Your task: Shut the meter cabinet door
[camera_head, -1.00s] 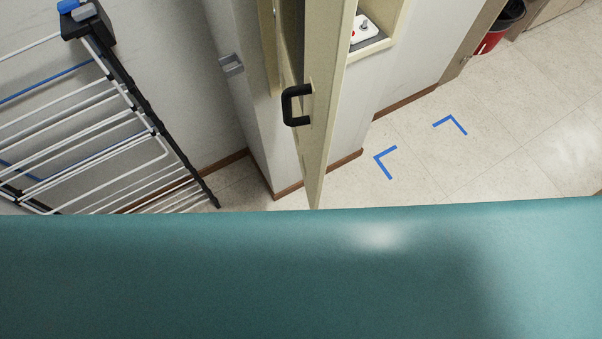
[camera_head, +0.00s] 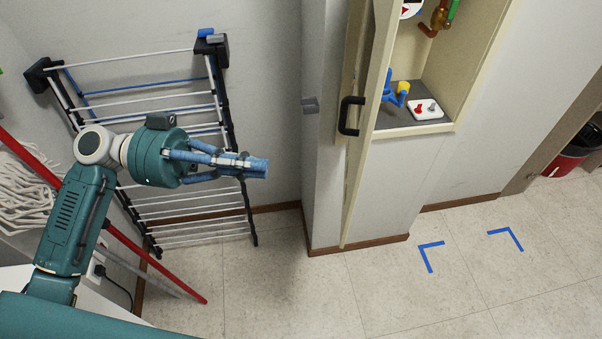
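The meter cabinet (camera_head: 448,125) is a cream wall box at the upper right, with its inside showing. Its door (camera_head: 362,175) stands open from the left side, seen nearly edge-on and jutting towards me. A black bar handle (camera_head: 346,116) is on the door's left face. My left gripper (camera_head: 260,167) is to the left of the door and handle, clear of both, in front of the drying rack. Its blue fingers come together at the tips, with nothing visible between them. My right gripper is not in view.
A folding drying rack (camera_head: 180,205) stands at the left behind my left arm, near a mop (camera_head: 25,195) and a red pole (camera_head: 150,257). Blue tape corners (camera_head: 430,250) mark clear floor. A red bin (camera_head: 565,160) is at the far right. Valves and pipes sit inside the cabinet.

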